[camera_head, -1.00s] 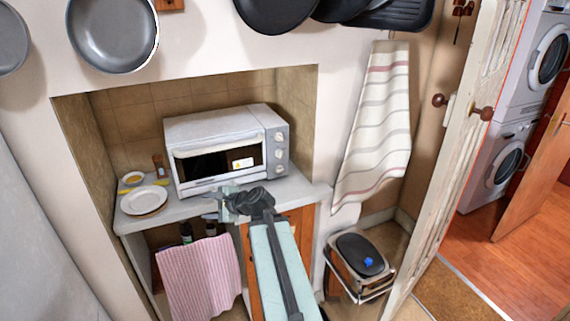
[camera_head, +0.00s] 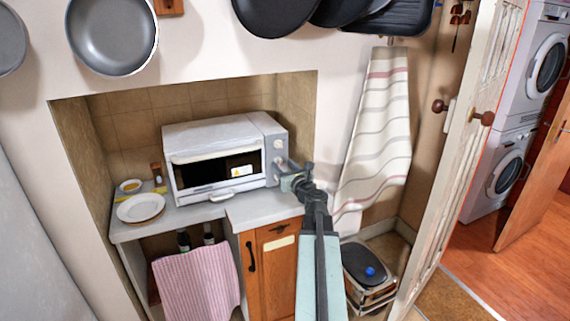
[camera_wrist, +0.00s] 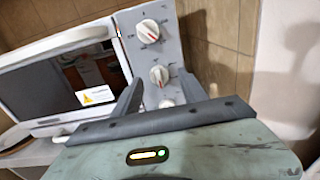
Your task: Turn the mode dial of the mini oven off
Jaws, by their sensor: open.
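The mini oven (camera_head: 213,135) is white with a dark glass door and stands on the counter in the alcove. Its right-hand panel carries a column of dials. In the wrist view, the top dial (camera_wrist: 148,31) and the middle dial (camera_wrist: 159,75) show clearly, and a lower dial (camera_wrist: 166,104) is partly hidden by my gripper. I cannot read which is the mode dial. My gripper (camera_head: 285,172) is open in front of the panel's lower part. In the wrist view its fingers (camera_wrist: 160,80) stand either side of the middle dial; contact cannot be told.
A plate (camera_head: 140,208) and a small bowl (camera_head: 131,186) sit left of the oven. A striped towel (camera_head: 375,130) hangs on the wall at right. A pink cloth (camera_head: 197,283) hangs below the counter (camera_head: 190,217). A bin (camera_head: 367,268) stands on the floor at right.

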